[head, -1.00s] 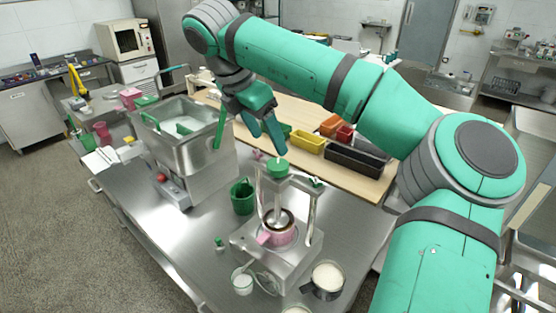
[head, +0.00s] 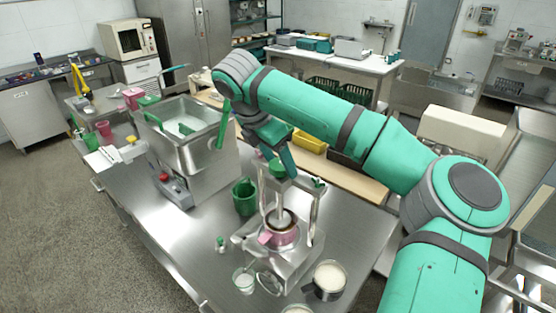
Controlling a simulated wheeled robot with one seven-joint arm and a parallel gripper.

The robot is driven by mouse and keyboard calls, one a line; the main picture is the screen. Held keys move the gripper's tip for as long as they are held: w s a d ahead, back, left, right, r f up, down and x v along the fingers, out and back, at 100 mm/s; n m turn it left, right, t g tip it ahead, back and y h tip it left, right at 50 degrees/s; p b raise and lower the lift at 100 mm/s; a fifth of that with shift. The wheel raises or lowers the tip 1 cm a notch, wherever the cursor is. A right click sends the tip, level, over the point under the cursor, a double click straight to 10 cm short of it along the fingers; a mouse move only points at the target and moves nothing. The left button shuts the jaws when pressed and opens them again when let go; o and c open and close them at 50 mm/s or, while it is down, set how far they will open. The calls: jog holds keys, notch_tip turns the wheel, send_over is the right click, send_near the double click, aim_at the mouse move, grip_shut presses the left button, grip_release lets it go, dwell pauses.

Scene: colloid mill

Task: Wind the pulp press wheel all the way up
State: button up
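The pulp press (head: 280,250) is a metal frame with two uprights on the steel bench, at the centre of the head view. Its small green wheel (head: 277,171) sits on top of a vertical shaft, above a pink cup (head: 284,238) with dark contents. My gripper (head: 279,170) is at the wheel, pointing down, its teal fingers apart with the wheel between or just below the tips. I cannot tell whether the fingers touch it. My wrist hides the upper part of the gripper.
A steel mill with a hopper (head: 178,108) stands left of the press. A green cup (head: 244,197), a glass (head: 244,281) and a pot of white liquid (head: 329,281) stand around the press. A yellow bin (head: 312,144) lies behind my arm.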

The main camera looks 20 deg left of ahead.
jog(key=c, duration=0.8)
jog(key=shift+n, duration=0.3)
